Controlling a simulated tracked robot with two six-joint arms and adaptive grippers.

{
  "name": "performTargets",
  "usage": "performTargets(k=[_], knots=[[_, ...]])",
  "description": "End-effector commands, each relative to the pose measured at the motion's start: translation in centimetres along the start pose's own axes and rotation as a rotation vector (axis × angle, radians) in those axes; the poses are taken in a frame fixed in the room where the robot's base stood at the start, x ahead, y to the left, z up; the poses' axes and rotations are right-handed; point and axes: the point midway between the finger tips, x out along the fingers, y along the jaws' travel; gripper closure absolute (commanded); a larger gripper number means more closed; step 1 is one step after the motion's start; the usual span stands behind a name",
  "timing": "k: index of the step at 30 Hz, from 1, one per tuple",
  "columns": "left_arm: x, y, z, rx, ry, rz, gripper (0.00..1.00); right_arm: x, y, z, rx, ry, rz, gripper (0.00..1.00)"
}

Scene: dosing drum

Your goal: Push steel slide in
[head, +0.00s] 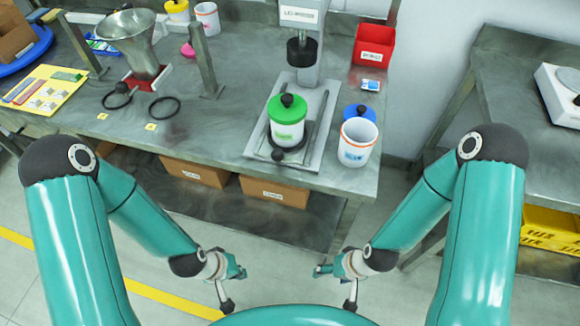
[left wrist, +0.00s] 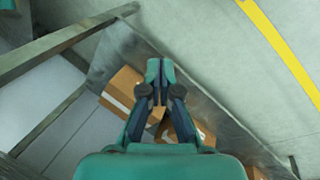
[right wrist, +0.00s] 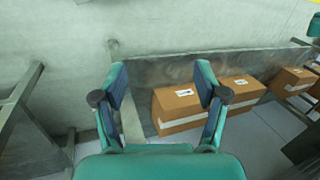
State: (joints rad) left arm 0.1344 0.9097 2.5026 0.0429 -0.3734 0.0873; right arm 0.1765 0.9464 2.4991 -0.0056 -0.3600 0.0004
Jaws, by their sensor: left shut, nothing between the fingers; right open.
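A steel funnel (head: 137,45) stands at the left of the bench over a red base (head: 146,82). A black knob or ring handle (head: 117,97) is at the base's front left, and a black ring (head: 163,108) lies at its front right. I cannot tell which part is the steel slide or how far in it is. My left gripper (head: 232,285) is in front of the bench, low and apart from it; in the left wrist view its fingers (left wrist: 159,68) are shut and empty. My right gripper (head: 335,280) is open and empty, also seen in the right wrist view (right wrist: 161,78).
A press stand (head: 308,65) holds a green-lidded white jar (head: 288,122). A white cup (head: 357,142) stands at its right, a red bin (head: 373,44) behind. Steel posts (head: 205,62) flank the funnel. Boxes (head: 274,191) sit on the lower shelf. Floor before the bench is clear.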

Motion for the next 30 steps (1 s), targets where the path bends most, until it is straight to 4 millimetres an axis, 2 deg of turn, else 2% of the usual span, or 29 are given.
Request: performTargets(k=[1, 3, 5, 9, 12, 16, 21, 25, 30], knots=[[0.0, 0.7, -1.1, -0.052, 0.041, -0.002, 1.0, 0.8, 0.3, 0.0, 0.0, 0.0, 0.0, 0.13], [-0.7, 1.9, -2.9, -0.177, 0.111, 0.003, 1.0, 1.6, 0.6, 0.0, 0.0, 0.0, 0.0, 0.02], [-1.6, 3.4, -4.7, -0.317, 0.187, 0.026, 1.0, 2.5, 0.9, 0.0, 0.0, 0.0, 0.0, 0.0], [-5.2, 8.4, -8.2, -0.743, 0.368, 0.187, 1.0, 5.0, 1.8, 0.0, 0.0, 0.0, 0.0, 0.0], [-8.8, 12.3, -9.1, -1.089, 0.433, 0.393, 1.0, 6.8, 2.5, 0.0, 0.0, 0.0, 0.0, 0.0], [-13.3, 16.3, -8.2, -1.516, 0.383, 0.69, 1.0, 8.8, 3.2, -0.1, 0.0, 0.0, 0.0, 0.0], [-17.6, 19.0, -5.7, -1.94, 0.176, 0.977, 1.0, 10.5, 3.8, -0.1, 0.0, 0.0, 0.0, 0.0], [-19.3, 19.7, -4.4, -2.124, 0.041, 1.079, 1.0, 11.0, 4.0, -0.1, 0.0, 0.0, 0.0, 0.0], [-19.7, 20.0, -4.2, -2.208, -0.021, 1.114, 1.0, 11.0, 4.0, -0.1, 0.0, 0.0, 0.0, 0.0]])
